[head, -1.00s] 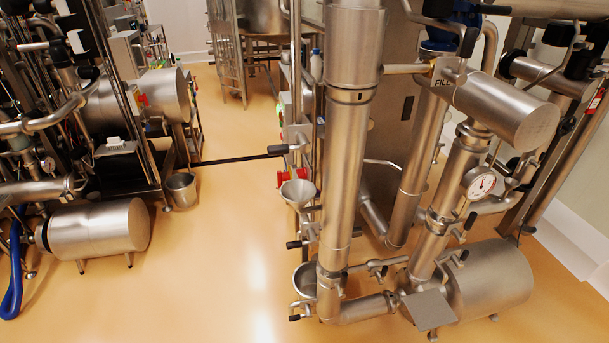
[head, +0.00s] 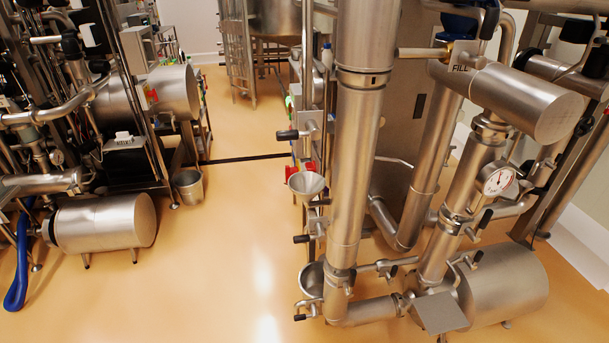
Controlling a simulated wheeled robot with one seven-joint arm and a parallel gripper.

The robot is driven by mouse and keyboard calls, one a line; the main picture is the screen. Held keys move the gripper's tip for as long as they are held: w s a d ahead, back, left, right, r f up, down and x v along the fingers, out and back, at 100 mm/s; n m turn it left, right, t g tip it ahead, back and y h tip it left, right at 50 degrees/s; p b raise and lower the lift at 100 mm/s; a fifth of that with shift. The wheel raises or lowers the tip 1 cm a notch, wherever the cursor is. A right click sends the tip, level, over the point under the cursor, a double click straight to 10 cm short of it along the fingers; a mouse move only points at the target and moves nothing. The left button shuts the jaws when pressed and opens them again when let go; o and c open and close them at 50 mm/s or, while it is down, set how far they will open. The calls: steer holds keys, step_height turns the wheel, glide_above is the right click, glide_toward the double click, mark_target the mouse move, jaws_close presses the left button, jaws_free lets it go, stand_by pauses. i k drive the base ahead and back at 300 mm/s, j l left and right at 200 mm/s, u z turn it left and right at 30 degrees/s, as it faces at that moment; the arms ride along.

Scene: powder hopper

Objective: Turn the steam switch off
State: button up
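I cannot pick out a switch marked for steam in the head view. Several black-handled valve levers show on the pipework, among them one on the left of the tall pipe (head: 287,135) and one lower down (head: 301,239). A small red fitting (head: 291,173) sits just above a steel funnel (head: 306,184). A cylinder marked FILL (head: 520,100) is at the upper right. A round dial gauge (head: 498,181) with a red mark is below it. My gripper is not in view.
A thick upright steel pipe (head: 357,150) hides part of the machinery behind it. A horizontal tank (head: 505,285) stands at the lower right, another (head: 103,221) at the left. A dark strip crosses the floor. The orange floor (head: 225,260) between is open.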

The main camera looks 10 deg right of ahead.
mark_target(310, 166)
steer(key=i+j+u, duration=0.1)
steer(key=i+j, duration=0.2)
steer(key=i, duration=0.2)
steer(key=i+j+u, duration=0.15)
steer(key=i, duration=0.35)
steer(key=i+j+u, duration=0.1)
steer(key=i+j, duration=0.25)
steer(key=i, duration=0.2)
steer(key=i+j+u, duration=0.1)
steer(key=i, duration=0.4)
